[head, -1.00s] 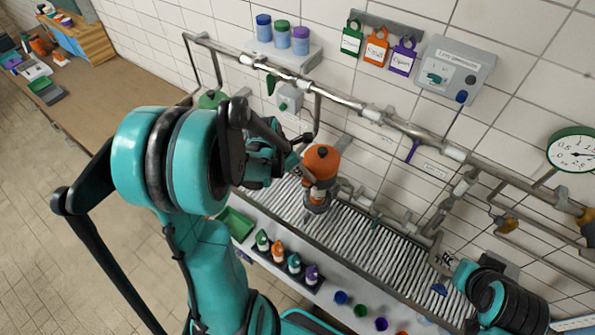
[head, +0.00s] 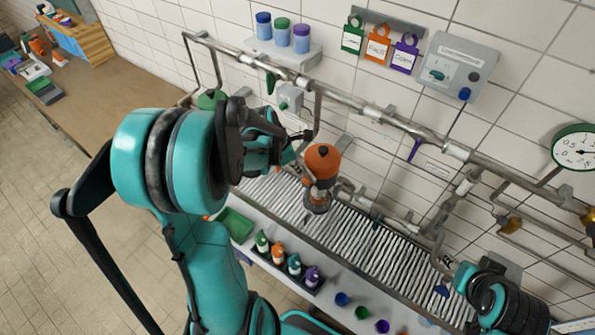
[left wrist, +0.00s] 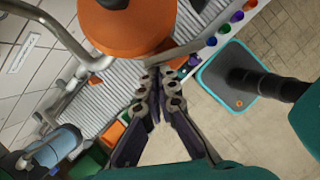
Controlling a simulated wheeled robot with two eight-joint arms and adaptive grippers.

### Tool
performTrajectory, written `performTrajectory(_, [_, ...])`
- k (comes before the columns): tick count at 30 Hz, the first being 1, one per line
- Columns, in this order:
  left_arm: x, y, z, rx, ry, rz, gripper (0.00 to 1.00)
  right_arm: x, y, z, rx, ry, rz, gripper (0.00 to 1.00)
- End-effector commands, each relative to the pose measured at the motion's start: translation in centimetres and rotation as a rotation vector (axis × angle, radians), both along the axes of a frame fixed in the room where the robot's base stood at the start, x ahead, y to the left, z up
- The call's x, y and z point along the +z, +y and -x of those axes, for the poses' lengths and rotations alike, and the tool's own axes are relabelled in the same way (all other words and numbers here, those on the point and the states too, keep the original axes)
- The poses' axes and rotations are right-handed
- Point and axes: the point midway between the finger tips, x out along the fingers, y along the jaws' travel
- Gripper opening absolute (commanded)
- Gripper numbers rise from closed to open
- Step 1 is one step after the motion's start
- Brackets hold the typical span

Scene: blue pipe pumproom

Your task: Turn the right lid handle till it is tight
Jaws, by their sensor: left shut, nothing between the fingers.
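The right housing has an orange domed lid (head: 322,160) with a dark knob on top, above a clear and metal body. The orange lid fills the upper middle of the left wrist view (left wrist: 125,32). A grey metal bar (left wrist: 188,50) sticks out beside it there; I cannot tell for sure that it is the lid handle. My left gripper (left wrist: 157,82) is shut and empty, its fingertips just below the orange lid in that view. In the head view my left gripper (head: 301,136) is up and left of the lid, partly hidden by my arm. My right gripper's fingers cannot be made out.
A green lid (head: 211,99) sits left, partly behind my left arm. A metal pipe (head: 370,113) runs along the tiled wall above a ribbed grating (head: 370,237). Several bottles (head: 288,262) stand in a dark tray in front. A gauge (head: 577,152) is at far right.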

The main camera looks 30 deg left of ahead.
Motion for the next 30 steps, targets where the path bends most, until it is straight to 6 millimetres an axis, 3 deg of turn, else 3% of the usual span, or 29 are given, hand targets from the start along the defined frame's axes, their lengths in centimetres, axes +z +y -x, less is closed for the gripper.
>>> performTrajectory(13, [-0.2,0.2,-1.1,-0.283,-0.001,0.0,0.0,-2.2,0.0,0.0,0.0,0.0,0.0,0.4])
performTrajectory(30, [0.0,0.2,-1.5,-0.277,-0.001,0.0,0.0,-2.7,0.0,0.0,0.0,0.0,0.0,0.4])
